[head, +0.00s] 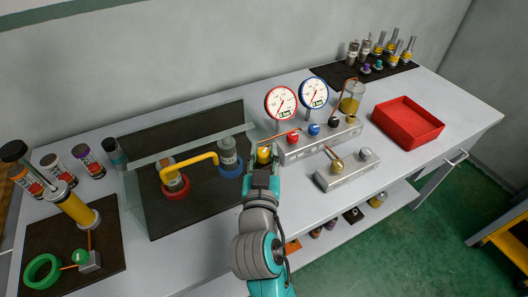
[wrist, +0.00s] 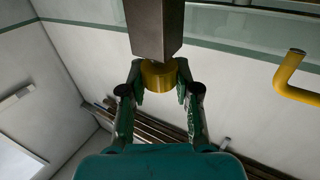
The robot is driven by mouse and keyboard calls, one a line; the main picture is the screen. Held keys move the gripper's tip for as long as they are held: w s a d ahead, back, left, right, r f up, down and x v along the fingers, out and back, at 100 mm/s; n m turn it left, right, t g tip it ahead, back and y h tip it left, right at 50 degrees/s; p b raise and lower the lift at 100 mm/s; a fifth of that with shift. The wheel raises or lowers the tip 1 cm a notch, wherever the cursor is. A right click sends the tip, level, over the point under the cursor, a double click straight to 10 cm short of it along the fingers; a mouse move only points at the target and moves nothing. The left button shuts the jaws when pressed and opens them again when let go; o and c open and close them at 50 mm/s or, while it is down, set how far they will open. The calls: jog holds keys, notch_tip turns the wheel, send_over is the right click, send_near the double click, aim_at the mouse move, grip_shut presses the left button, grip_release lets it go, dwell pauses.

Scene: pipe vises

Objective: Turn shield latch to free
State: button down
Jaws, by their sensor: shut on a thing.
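The yellow shield latch knob (head: 264,154) is at the right end of the clear shield (head: 150,160), which has a bent yellow handle (head: 190,162). My gripper (head: 262,172) reaches the knob from the front of the bench. In the wrist view, the yellow knob (wrist: 158,76) sits between the two fingers of my gripper (wrist: 160,84), on the end of a dark square block (wrist: 157,28). The fingers are shut on the knob's sides. Part of the handle (wrist: 298,75) shows at the right. My gripper partly hides the knob in the head view.
Behind the shield are a vise with a red ring (head: 176,190) and one with a blue ring (head: 230,168). Two gauges (head: 297,98) stand on a manifold (head: 320,140) to the right. A valve block (head: 345,175) and red tray (head: 408,122) lie farther right.

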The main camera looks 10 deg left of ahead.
jog(key=m+h, duration=0.1)
jog(key=h, duration=0.1)
jog(key=m+h, duration=0.2)
jog(key=h, duration=0.1)
jog(key=shift+a+m+g+h, duration=0.15)
jog(key=shift+m+g+h, duration=0.95)
jog(key=shift+m+h, duration=0.7)
jog(key=shift+h, duration=0.7)
jog(key=shift+f, duration=0.1)
jog(key=c, duration=0.8)
grip_release()
jog(key=v, duration=1.1)
jog(key=shift+s+a, duration=0.3)
